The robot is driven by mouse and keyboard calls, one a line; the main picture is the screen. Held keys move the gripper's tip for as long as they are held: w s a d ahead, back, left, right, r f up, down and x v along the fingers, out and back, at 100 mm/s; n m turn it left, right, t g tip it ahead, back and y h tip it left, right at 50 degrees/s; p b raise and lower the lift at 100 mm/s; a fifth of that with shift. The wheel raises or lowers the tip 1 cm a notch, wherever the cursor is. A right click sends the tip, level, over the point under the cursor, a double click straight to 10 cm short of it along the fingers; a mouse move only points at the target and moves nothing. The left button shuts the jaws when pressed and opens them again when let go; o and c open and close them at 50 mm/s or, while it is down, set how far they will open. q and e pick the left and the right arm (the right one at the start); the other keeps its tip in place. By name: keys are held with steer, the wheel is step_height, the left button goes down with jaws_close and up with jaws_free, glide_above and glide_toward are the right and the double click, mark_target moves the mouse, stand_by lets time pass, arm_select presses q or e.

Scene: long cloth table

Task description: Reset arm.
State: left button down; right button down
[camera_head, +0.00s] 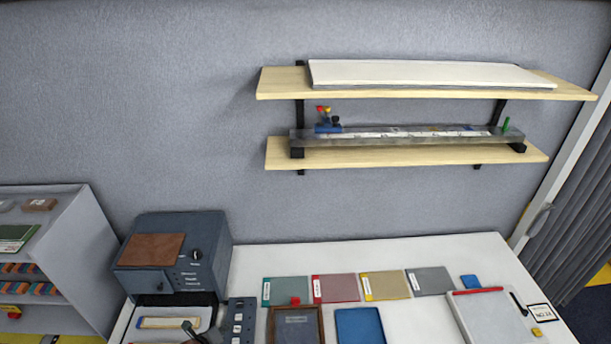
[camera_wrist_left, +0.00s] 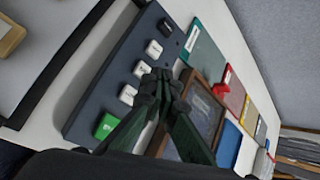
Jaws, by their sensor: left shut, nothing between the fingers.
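My left gripper (camera_head: 188,326) shows only in part at the bottom edge of the head view, low over the left part of the table (camera_head: 420,318). In the left wrist view, my left gripper (camera_wrist_left: 160,76) has its dark fingers together and holds nothing. Its fingertips appear in front of the dark panel (camera_wrist_left: 120,75) with white keys and one green key; I cannot tell whether they touch it. The panel also shows in the head view (camera_head: 241,320). My right gripper is in neither view.
A dark machine (camera_head: 203,238) with a brown pad stands at the table's back left. Coloured folders (camera_head: 335,289), a brown frame (camera_head: 294,326), a blue tray (camera_head: 360,326) and a white board (camera_head: 492,315) lie to the right. Wooden shelves (camera_head: 285,86) hang above; a grey cabinet (camera_head: 85,260) stands left.

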arm_select(q)
steer(key=shift+s+d+r+n, duration=0.1)
steer(key=shift+s+d+n, duration=0.1)
steer(key=shift+s, duration=0.3)
steer(key=shift+s+d+r+n, duration=0.1)
steer(key=shift+s+d+n, duration=0.1)
steer(key=shift+s, duration=0.25)
steer(key=s+a+r+n+g+y, duration=0.1)
steer(key=s+a+r+n+g, duration=0.1)
steer(key=s+n, duration=0.8)
steer(key=s+a+r+n+g+y, duration=0.1)
steer(key=s+a+r+n, duration=0.15)
steer(key=s+n, duration=0.7)
steer(key=s+a+r+n+g+y, duration=0.1)
steer(key=s+a+r+n+g, duration=0.15)
steer(key=s+n, duration=0.8)
step_height(320, 180, down, 38)
steer(key=m+b, duration=0.2)
steer(key=b, duration=0.9)
steer(key=s+f+g+b, duration=0.1)
steer(key=s+f+b, duration=0.5)
steer(key=f, duration=1.1)
steer(key=s+d+f+g+b, duration=0.1)
steer(key=s+f+b, duration=0.6)
steer(key=s+f, duration=0.7)
step_height(320, 180, down, 3)
steer(key=shift+s+f, duration=0.1)
steer(key=shift+s, duration=0.1)
